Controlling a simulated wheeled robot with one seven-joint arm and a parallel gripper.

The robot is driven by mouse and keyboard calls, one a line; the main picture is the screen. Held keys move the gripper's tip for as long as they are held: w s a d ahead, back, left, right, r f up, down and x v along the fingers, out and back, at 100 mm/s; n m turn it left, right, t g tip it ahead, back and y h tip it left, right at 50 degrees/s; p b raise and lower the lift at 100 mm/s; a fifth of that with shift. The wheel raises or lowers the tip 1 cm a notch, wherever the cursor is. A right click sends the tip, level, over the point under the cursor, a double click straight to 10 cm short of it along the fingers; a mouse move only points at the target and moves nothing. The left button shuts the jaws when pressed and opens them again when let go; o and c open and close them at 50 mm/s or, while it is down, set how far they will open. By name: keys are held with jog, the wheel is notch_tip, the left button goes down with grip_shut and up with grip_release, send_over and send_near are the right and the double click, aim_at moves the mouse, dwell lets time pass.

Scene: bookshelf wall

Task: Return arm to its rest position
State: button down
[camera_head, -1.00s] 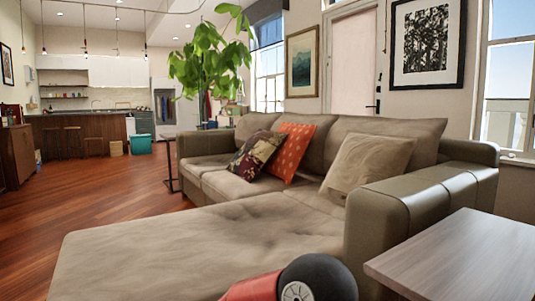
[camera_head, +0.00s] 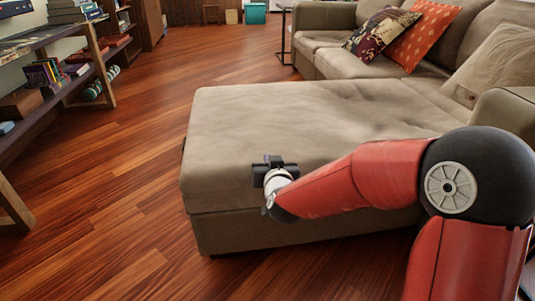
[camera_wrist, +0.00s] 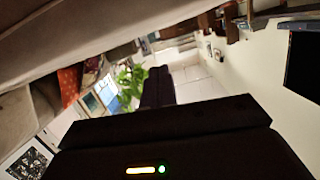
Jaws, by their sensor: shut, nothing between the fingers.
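My red arm (camera_head: 350,182) comes in from the lower right in the head view, its black joint (camera_head: 478,175) at the right. It reaches left, bent, in front of the sofa's chaise section (camera_head: 290,125). My gripper (camera_head: 272,162) is at its far end, small and dark, in front of the chaise in the picture; I cannot tell the gap between them. In the wrist view the dark fingers of my gripper (camera_wrist: 158,86) are together, with nothing visible between them. That view is tilted.
The grey-brown sofa (camera_head: 325,18) carries a patterned cushion (camera_head: 381,32) and an orange cushion (camera_head: 421,35). Shelves with books (camera_head: 45,74) line the left side. The wooden floor (camera_head: 125,165) between shelves and sofa is clear. A green plant (camera_wrist: 128,78) shows in the wrist view.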

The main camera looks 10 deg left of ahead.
jog(key=s+d+r+m+g+h+p, duration=0.1)
jog(key=s+d+r+g+p, duration=0.2)
jog(key=s+d, duration=0.5)
jog(key=s+d+r+g+h+p, duration=0.2)
jog(key=s+d+r, duration=0.4)
jog(key=s+d, duration=0.3)
jog(key=s+d+r+m+g+h+p, duration=0.1)
jog(key=s+d+r+g+p, duration=0.3)
jog(key=s+d, duration=0.4)
jog(key=s+r+h+p, duration=0.1)
jog(key=s, duration=0.5)
jog(key=shift+d+m+p, duration=0.2)
jog(key=shift+m+p, duration=0.1)
